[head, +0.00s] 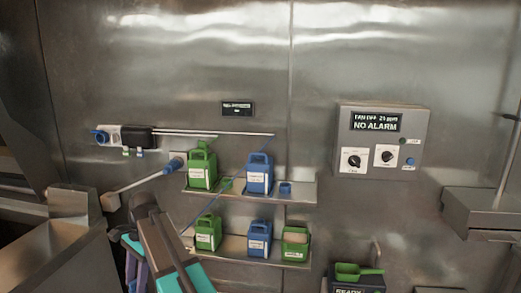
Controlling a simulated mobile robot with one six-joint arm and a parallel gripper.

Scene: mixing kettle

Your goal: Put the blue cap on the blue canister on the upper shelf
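The blue canister (259,176) stands upright on the upper shelf (303,190), with a pale label on its front. A small blue piece, which looks like the blue cap (285,188), rests on the same shelf just right of the canister, apart from it. Whether the canister's mouth is open is too small to tell. Part of my arm, dark with teal, shows at the lower left, below and left of the shelves. My gripper's fingers cannot be made out in the head view.
A green canister (202,170) stands left on the upper shelf. The lower shelf (237,251) holds another green canister (208,234), a second blue canister (259,239) and a green container (295,244). Long-handled tools (139,137) hang at left. A control box (380,142) is at right.

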